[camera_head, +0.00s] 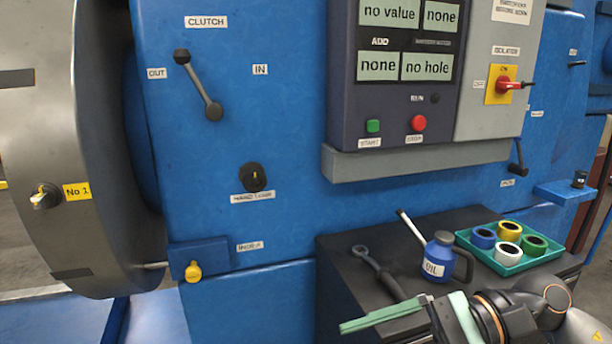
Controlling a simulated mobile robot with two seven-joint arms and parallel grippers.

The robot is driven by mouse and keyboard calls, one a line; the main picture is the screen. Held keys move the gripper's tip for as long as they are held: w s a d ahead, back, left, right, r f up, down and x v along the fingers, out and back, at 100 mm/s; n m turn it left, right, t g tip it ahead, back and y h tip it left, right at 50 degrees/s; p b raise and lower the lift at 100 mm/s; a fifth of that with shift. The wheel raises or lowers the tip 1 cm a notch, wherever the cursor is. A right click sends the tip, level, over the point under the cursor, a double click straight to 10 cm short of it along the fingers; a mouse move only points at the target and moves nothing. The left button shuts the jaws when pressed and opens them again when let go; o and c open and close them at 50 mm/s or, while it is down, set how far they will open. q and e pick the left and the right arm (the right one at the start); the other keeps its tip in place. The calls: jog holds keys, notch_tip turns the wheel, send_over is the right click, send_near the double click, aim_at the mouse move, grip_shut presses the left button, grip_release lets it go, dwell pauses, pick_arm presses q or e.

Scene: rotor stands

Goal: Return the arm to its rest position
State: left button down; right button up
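My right arm (535,315) comes in at the lower right, in front of the dark bench. Its gripper (348,327) has pale green fingers that point left, low in the view, over the near side of the bench. Nothing is visibly held. The fingers are seen nearly edge-on, so I cannot tell whether they are apart or together. My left arm and gripper are not in view.
The dark bench (345,262) carries a wrench (366,258), a blue oil can (438,262) and a green tray (541,262) of coloured rolls close behind my arm. A blue machine (290,120) with a control panel (345,110) stands behind. A large grey disc (60,110) is at left.

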jog(key=w+a+m+t+y, duration=0.1)
jog(key=w+m+t+y, duration=0.25)
jog(key=m, duration=0.55)
jog(key=w+m+t+y, duration=0.25)
jog(key=m+t, duration=0.25)
jog(key=m, duration=0.3)
jog(key=w+d+f+m+t+h, duration=0.25)
jog(key=f+m+t+h, duration=0.35)
jog(key=m, duration=0.6)
jog(key=w+d+f+m+t+h, duration=0.25)
jog(key=f+m+t+h, duration=0.35)
jog(key=m, duration=0.6)
jog(key=s+d+f+m+g+h, duration=0.1)
jog(key=s+f+m+g+h, duration=0.1)
jog(key=s+f+m, duration=0.3)
jog(key=s+d+f+m+g+h, duration=0.1)
jog(key=s+f+m+g, duration=0.3)
jog(key=f, duration=0.9)
jog(key=s+d+f+m+g+h+p, duration=0.1)
jog(key=s+d+f+m+g+h, duration=0.1)
jog(key=s+f+m, duration=0.6)
notch_tip(320, 180, down, 2)
jog(key=shift+f+m+g+h, duration=0.1)
jog(key=shift+m+g+h, duration=0.55)
jog(key=shift+h, duration=0.15)
